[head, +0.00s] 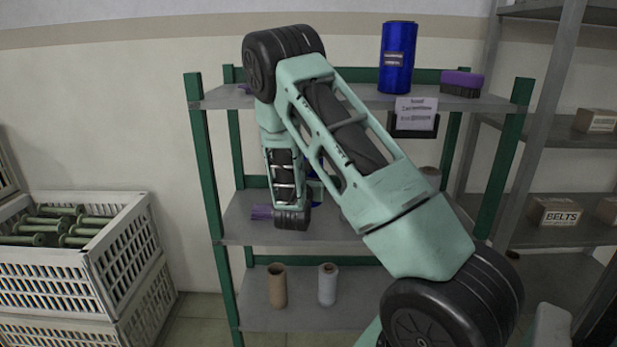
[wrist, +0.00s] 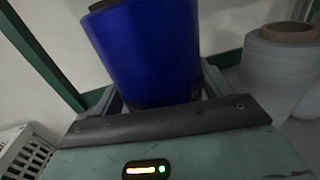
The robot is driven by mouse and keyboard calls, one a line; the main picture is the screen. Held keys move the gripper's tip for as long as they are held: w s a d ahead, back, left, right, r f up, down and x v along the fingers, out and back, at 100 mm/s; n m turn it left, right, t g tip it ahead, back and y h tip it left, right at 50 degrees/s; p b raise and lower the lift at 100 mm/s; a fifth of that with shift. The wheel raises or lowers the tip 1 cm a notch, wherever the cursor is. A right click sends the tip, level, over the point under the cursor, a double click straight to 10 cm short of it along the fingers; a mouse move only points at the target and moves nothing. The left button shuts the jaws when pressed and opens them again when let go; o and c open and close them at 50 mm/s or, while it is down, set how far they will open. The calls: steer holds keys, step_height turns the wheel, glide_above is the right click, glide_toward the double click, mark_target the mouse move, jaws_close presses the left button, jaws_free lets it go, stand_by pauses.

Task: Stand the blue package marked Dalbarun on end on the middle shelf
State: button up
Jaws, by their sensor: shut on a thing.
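A blue cylindrical package (wrist: 145,55) stands between the fingers of my gripper (wrist: 160,92) in the wrist view. The gripper is shut on it, and no marking shows on the side facing me. In the head view my arm hides most of it; only slivers of blue show beside my wrist at the middle shelf (head: 240,229). I cannot tell whether its base touches the shelf. Another blue cylinder (head: 397,62) with a small label stands upright on the top shelf; its label is too small to read.
A grey spool (wrist: 282,65) with a brown core stands close right of the held package. Another purple item (head: 462,80) is on top. Two rolls stand on the bottom shelf. White crates (head: 75,250) are left.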

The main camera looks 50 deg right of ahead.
stand_by(0.3)
steer(key=shift+f+b, duration=2.05)
steer(key=shift+f, duration=0.4)
steer(key=o, duration=1.2)
steer(key=shift+c, duration=0.2)
steer(key=b+v, duration=0.1)
steer(key=v, duration=1.6)
steer(key=shift+s+a, duration=0.1)
